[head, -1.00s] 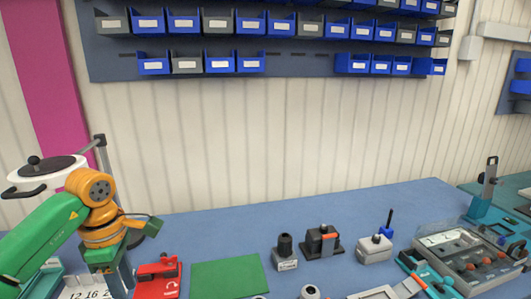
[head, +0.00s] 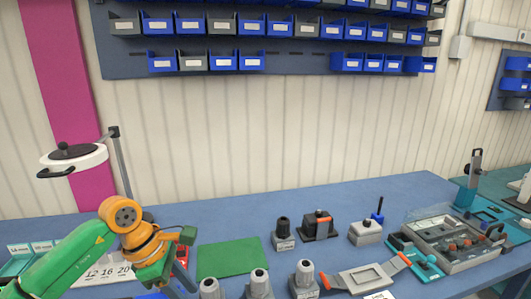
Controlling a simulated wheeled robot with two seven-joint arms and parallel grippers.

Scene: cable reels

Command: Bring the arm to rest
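My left arm, green and orange, comes in from the lower left. Its gripper (head: 181,279) hangs low over the front left of the bench, beside the green mat (head: 228,259). The fingers are partly cut off by the bottom edge, and I cannot tell whether they are open or shut. Nothing is clearly seen held. A red fixture behind the gripper is mostly hidden by it. My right gripper is not in view.
The blue bench (head: 330,197) carries several grey posts (head: 258,283) along the front, a black block (head: 319,227), a grey block (head: 365,232) and a grey tray of parts (head: 455,243). Blue bins (head: 250,62) hang on the wall.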

